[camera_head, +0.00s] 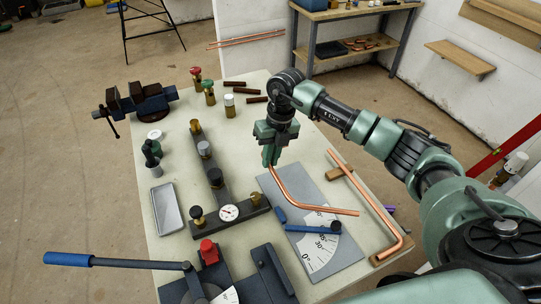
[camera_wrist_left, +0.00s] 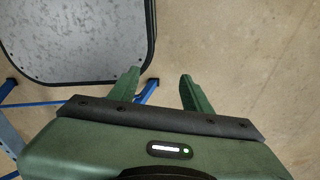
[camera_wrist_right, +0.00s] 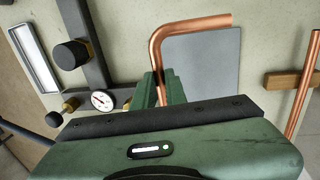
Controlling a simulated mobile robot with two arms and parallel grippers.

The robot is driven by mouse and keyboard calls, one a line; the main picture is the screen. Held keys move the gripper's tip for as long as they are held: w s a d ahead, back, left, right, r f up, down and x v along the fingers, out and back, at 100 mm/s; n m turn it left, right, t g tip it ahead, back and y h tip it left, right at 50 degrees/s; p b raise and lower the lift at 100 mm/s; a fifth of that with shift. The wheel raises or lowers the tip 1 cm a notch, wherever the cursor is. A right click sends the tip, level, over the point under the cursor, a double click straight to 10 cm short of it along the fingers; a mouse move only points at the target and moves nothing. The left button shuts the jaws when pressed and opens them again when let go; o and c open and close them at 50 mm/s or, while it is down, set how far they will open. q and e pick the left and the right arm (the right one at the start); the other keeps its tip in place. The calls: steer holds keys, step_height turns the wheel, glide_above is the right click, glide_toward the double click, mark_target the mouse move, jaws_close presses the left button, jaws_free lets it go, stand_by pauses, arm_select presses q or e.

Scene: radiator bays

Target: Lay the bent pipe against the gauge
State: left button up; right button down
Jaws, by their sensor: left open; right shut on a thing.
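My right gripper (camera_head: 270,162) is shut on a bent copper pipe (camera_head: 300,203), above the work table. The pipe's bend and free leg run to the right over the grey angle-gauge plate (camera_head: 275,184). Whether the pipe touches the plate cannot be told. The gauge has a white degree scale (camera_head: 318,250) and a blue pointer arm (camera_head: 300,228). In the right wrist view the pipe (camera_wrist_right: 190,25) rises from my right gripper (camera_wrist_right: 162,85) and bends right across the plate (camera_wrist_right: 205,65). My left gripper (camera_wrist_left: 158,80) is open and empty, over the floor.
A second bent pipe (camera_head: 366,195) lies at the table's right edge, partly on a wooden block (camera_head: 340,171). A dark jig (camera_head: 212,178) with knobs and a dial (camera_head: 229,212) stands left of the gauge. A blue-handled bender (camera_head: 120,262) is at the front. A vise (camera_head: 135,102) stands back left.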

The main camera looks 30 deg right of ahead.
steer(key=b, duration=0.3)
glide_above(269, 182)
steer(key=shift+s+d+f, duration=0.1)
steer(key=shift+f, duration=1.1)
steer(key=shift+d+f, duration=0.1)
steer(key=shift+f, duration=1.05)
steer(key=shift+h+p, duration=0.35)
steer(key=shift+h, duration=0.15)
steer(key=shift+w+a, duration=0.1)
steer(key=shift+w, duration=0.15)
steer(key=shift+f+b, duration=1.35)
steer(key=shift+f, duration=0.05)
steer(key=c, duration=1.4)
jaws_free()
steer(key=shift+o, duration=0.2)
steer(key=shift+r, duration=0.1)
